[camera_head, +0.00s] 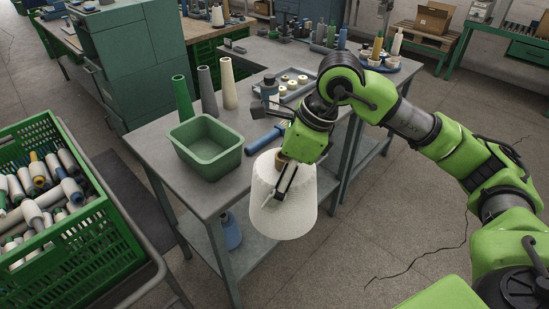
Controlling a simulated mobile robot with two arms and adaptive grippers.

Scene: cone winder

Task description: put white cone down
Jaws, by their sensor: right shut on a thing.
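A large white cone (283,215) hangs from my right gripper (284,178) in the middle of the picture. The gripper is shut on its upper end, where a brown core (280,161) shows. The cone is nearly upright, in front of the right edge of the grey table (206,196) in the picture, and hides part of that table's side and legs. I cannot tell whether it touches the table edge. My left gripper is not in view.
A green bin (206,153) stands on the table. Behind it stand a green cone (183,97), a grey cone (207,91) and a cream cone (228,83). A tray of small spools (292,83) lies farther back. A green crate (93,250) full of bobbins is at left.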

